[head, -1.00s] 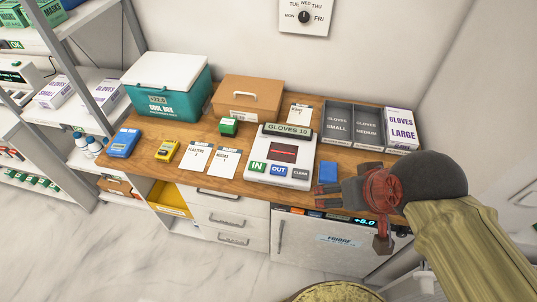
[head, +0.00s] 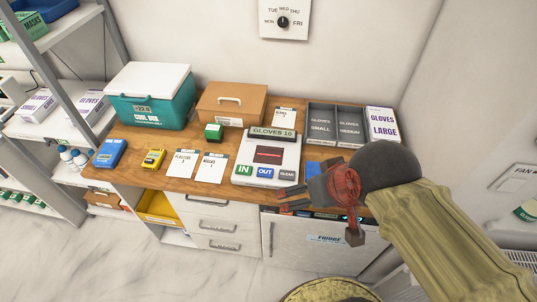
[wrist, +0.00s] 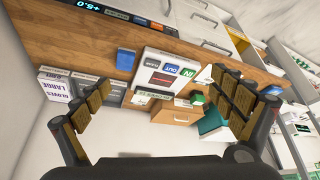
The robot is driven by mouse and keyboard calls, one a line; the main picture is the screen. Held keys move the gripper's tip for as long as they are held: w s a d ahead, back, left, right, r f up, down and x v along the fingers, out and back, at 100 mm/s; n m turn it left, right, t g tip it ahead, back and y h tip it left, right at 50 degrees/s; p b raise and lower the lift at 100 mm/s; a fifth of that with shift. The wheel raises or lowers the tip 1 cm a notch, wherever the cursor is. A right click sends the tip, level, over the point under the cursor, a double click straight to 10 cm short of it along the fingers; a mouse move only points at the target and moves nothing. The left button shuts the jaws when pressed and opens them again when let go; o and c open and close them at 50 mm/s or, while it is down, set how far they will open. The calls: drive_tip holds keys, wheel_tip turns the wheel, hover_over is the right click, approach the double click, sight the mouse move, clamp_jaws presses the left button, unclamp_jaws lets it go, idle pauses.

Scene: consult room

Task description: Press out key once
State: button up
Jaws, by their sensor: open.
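The white counting device (head: 268,152) stands on the wooden counter, its raised display reading GLOVES 10. Along its front edge are a green IN key (head: 243,170), a blue OUT key (head: 265,172) and a grey CLEAR key (head: 287,174). In the wrist view the OUT key (wrist: 171,69) shows between my spread fingers, beyond them. My gripper (head: 284,200) is open and empty, at the counter's front edge, right of and in front of the keys in the head view. I see no contact with the device.
A blue block (head: 313,169) lies right of the device, partly behind my gripper. Glove boxes (head: 381,127) stand at the back right. A brown case (head: 232,104), cool box (head: 150,97) and cards (head: 182,163) occupy the rest. The fridge (head: 310,243) is below.

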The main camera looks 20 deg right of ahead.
clamp_jaws()
idle(1.3)
idle(1.2)
